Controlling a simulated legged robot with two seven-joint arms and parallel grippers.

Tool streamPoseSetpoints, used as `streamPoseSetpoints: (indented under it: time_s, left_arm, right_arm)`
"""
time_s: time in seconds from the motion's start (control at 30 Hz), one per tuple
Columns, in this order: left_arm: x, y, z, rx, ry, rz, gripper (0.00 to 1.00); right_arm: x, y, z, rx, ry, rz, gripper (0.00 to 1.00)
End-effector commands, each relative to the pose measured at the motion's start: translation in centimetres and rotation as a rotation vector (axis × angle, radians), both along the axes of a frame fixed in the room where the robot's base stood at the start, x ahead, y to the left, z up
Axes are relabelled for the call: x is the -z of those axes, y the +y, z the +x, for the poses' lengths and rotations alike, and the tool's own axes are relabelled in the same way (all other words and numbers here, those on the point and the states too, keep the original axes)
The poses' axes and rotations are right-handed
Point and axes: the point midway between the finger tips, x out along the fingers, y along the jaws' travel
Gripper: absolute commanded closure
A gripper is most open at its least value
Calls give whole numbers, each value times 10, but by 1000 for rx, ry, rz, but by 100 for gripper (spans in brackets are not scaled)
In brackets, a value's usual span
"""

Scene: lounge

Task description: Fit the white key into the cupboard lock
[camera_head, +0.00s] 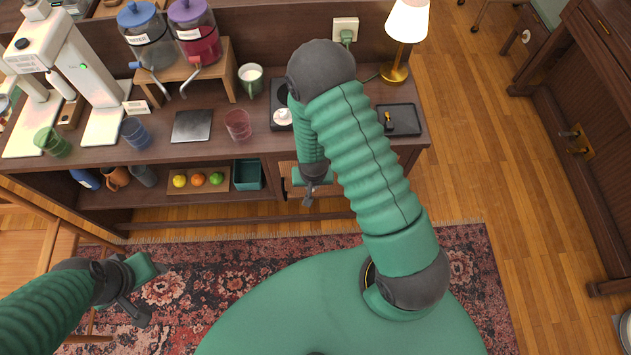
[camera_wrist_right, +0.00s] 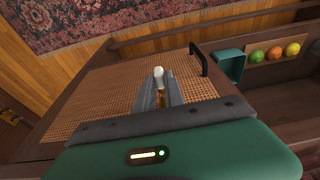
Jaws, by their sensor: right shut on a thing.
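The white key (camera_wrist_right: 158,74) shows at the fingertips of my right gripper (camera_wrist_right: 160,92) in the right wrist view. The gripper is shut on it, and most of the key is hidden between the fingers. In the head view the right gripper (camera_head: 308,198) hangs in front of the cupboard under the counter. In the wrist view the cupboard door (camera_wrist_right: 105,85) has a woven panel and a black handle (camera_wrist_right: 204,60), to the right of the key. I cannot make out the lock.
A black tray (camera_head: 408,120) with a small yellow item (camera_head: 388,118) lies at the counter's right end. A lamp (camera_head: 400,40), cups and drink dispensers stand on the counter. The open shelf holds fruit and a teal bin (camera_head: 248,175). The rug (camera_head: 240,258) is clear.

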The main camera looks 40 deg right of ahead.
Motion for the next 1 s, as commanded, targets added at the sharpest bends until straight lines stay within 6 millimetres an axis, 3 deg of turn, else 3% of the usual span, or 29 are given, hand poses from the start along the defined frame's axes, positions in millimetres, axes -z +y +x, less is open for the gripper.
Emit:
streamPoseSetpoints:
  time_s: [1.0]
  left_arm:
    - [-2, 0, 0, 0, 0, 0, 55]
  right_arm:
    - [-1, -3, 8, 4, -6, -4, 100]
